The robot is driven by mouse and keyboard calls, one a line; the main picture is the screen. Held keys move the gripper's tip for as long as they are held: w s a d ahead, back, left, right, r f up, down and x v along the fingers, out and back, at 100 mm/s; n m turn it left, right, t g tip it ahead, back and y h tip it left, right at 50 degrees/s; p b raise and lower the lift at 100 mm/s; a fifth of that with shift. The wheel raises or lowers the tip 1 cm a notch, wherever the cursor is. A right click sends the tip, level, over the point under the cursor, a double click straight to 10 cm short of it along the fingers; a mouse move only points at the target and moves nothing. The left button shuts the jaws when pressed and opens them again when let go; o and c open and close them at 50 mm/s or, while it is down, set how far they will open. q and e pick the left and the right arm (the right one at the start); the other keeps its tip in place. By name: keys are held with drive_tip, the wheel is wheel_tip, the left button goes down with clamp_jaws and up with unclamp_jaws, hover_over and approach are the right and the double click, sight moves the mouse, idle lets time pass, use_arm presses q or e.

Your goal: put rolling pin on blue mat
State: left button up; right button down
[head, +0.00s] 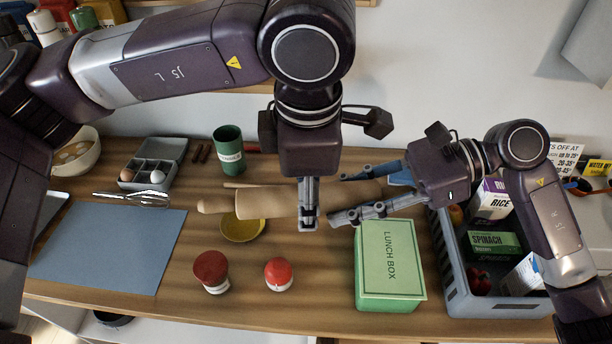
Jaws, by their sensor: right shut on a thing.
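The wooden rolling pin (262,204) lies crosswise in the middle of the head view, its left handle pointing toward the blue mat. My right gripper (337,200) is shut on its right part, with one finger along each side. My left gripper (308,222) points down at the middle of the pin and covers a strip of it. Its fingers are seen edge-on, so I cannot tell whether they are open or touch the pin. The blue mat (115,247) lies flat and bare at the left of the table.
A yellow dish (243,228) sits partly under the pin's outline. Two red-lidded jars (211,272) stand in front. A green lunch box (390,265) and a grey crate (455,285) with groceries are at right. A whisk (132,199) lies at the mat's back edge, near an egg box (152,165).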

use_arm(q)
drive_tip(key=shift+f, duration=0.2)
use_arm(e)
drive_tip(key=shift+r, duration=0.1)
use_arm(q)
drive_tip(key=shift+c, duration=0.3)
clamp_jaws()
drive_tip(key=shift+r, duration=0.1)
use_arm(e)
drive_tip(key=c, duration=1.3)
unclamp_jaws()
drive_tip(key=shift+o, duration=0.2)
drive_tip(key=shift+d, duration=0.1)
